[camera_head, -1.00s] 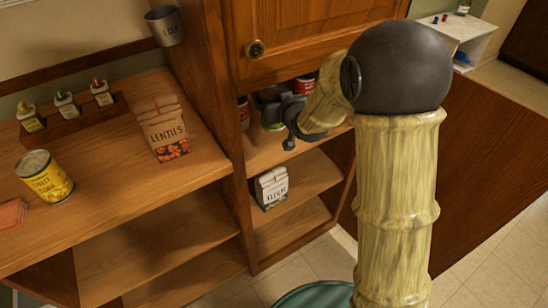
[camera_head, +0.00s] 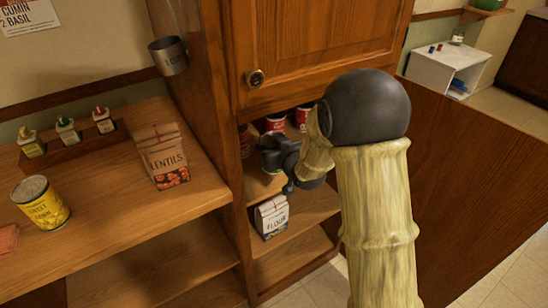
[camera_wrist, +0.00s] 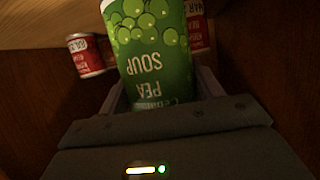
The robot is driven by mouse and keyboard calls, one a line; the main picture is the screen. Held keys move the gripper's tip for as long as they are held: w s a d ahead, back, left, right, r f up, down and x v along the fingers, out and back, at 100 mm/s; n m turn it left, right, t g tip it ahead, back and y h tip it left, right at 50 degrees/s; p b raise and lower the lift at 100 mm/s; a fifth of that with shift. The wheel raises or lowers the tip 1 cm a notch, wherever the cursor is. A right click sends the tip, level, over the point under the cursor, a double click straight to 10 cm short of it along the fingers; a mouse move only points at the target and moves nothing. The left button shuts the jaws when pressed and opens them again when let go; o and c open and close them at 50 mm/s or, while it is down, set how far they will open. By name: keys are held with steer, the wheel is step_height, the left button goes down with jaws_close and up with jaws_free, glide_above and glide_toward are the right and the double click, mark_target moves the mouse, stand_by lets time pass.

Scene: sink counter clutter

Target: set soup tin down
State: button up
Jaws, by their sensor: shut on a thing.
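The soup tin (camera_wrist: 152,60) is green with pale peas and the words "PEA SOUP", which read upside down in the wrist view. My gripper (camera_wrist: 163,90) is shut on it, with a finger on each side of the tin. In the head view my gripper (camera_head: 272,152) is at the open cupboard bay under the wooden door, in front of red tins.
Red tins stand behind in the bay, one at the left (camera_wrist: 88,56) and one partly hidden at the right (camera_wrist: 199,32). A flour bag (camera_head: 271,217) sits on the shelf below. The lentils bag (camera_head: 163,155) and sweet corn tin (camera_head: 41,203) stand on the counter.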

steer(key=shift+f, duration=1.8)
steer(key=shift+f+b, duration=0.15)
steer(key=shift+b, duration=0.2)
steer(key=o, duration=1.3)
steer(key=v, duration=1.2)
